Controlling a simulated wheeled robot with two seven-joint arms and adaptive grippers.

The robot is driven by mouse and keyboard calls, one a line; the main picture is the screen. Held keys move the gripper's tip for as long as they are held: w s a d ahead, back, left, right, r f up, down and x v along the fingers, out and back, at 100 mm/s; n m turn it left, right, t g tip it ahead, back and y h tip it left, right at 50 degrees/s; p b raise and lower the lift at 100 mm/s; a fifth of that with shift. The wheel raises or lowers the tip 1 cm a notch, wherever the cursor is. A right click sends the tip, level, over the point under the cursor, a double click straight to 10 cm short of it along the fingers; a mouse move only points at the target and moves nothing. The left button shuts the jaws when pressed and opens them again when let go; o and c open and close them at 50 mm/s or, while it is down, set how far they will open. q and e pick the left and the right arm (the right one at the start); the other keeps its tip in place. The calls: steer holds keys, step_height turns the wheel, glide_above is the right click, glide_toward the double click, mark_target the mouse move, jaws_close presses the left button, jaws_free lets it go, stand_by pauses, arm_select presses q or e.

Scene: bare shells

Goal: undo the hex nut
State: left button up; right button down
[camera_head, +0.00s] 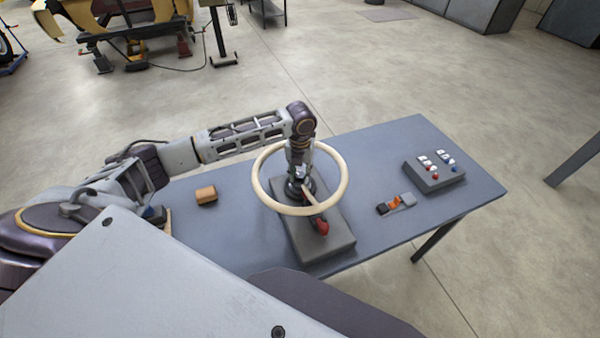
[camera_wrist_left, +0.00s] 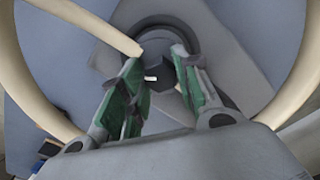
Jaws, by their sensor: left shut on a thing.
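My left gripper (camera_head: 299,187) reaches down through the cream ring of a handwheel (camera_head: 343,185) on a grey base block (camera_head: 330,243). In the left wrist view its green-padded fingers (camera_wrist_left: 158,82) stand on either side of a dark hex nut (camera_wrist_left: 155,72) and are shut on it. A small light mark shows at the nut. A cream spoke (camera_wrist_left: 95,22) runs from the rim toward the middle. The fingers hide the nut in the head view. My right gripper is not in view.
A red part (camera_head: 321,227) sits on the base block. The table's far middle is clear.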

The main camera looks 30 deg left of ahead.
mark_target(300, 174)
arm_select(q)
steer(key=n, duration=0.5)
steer(key=shift+n, duration=0.3)
steer(key=n, duration=0.5)
steer(key=shift+n, duration=0.4)
steer(key=o, duration=1.1)
steer(key=shift+c, duration=0.2)
step_height(300, 174, up, 12)
stand_by(0.3)
stand_by(0.6)
